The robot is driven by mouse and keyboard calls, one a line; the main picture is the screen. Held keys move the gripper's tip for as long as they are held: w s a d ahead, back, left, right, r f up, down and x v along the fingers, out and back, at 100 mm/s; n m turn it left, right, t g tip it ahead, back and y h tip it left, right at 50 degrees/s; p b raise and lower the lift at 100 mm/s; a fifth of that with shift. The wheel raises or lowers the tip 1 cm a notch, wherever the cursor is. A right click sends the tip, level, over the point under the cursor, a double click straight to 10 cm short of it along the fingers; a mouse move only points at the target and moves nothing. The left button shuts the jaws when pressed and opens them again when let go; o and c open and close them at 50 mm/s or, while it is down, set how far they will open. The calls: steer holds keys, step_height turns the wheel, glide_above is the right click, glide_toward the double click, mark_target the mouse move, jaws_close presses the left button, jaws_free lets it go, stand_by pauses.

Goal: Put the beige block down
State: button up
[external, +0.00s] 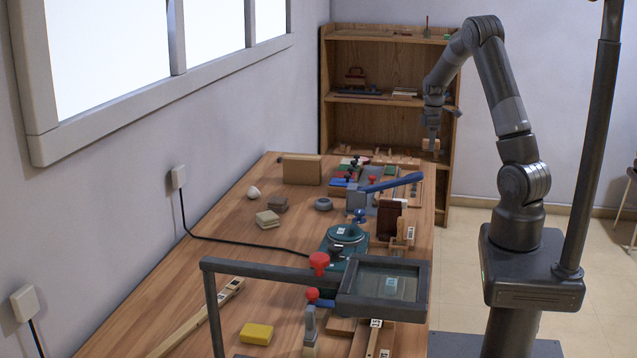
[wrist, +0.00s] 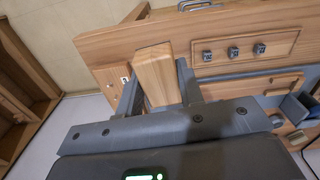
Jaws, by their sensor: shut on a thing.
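The beige block (wrist: 156,74) is a light wooden piece between the two dark fingers of my gripper (wrist: 158,85) in the wrist view. The fingers are shut on it, one on each side. In the external view my gripper (external: 432,132) points down near the far right end of the workbench, in front of the shelf. The block shows there as a small light piece (external: 430,144) at the fingertips. It appears to be above the bench, but I cannot tell the exact gap beneath it.
The wooden workbench (external: 215,272) carries clamps, a blue-handled tool (external: 392,184), a tan box (external: 301,169) and a yellow block (external: 256,333). The far end holds several small wooden and coloured pieces. A wooden shelf (external: 385,60) stands behind. Bare bench lies along the left.

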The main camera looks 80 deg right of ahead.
steer(key=w+a+n, duration=0.2)
steer(key=w+a, duration=0.6)
steer(key=w, duration=0.3)
steer(key=w+a+n, duration=0.2)
steer(key=w+a, duration=0.5)
steer(key=w, duration=0.4)
steer(key=w+a+n, duration=0.2)
steer(key=w+a, duration=0.4)
steer(key=a, duration=0.3)
steer(key=w+a+n, duration=0.1)
steer(key=w+a, duration=0.4)
steer(key=a, duration=0.5)
steer(key=n, duration=0.6)
glide_above(272, 309)
steer(key=f, duration=0.4)
steer(key=d+f, duration=0.1)
steer(key=f, duration=0.1)
steer(key=shift+f, duration=0.25)
steer(key=shift+a+f+m, duration=0.3)
steer(key=shift+a, duration=0.1)
steer(key=shift+f, duration=1.85)
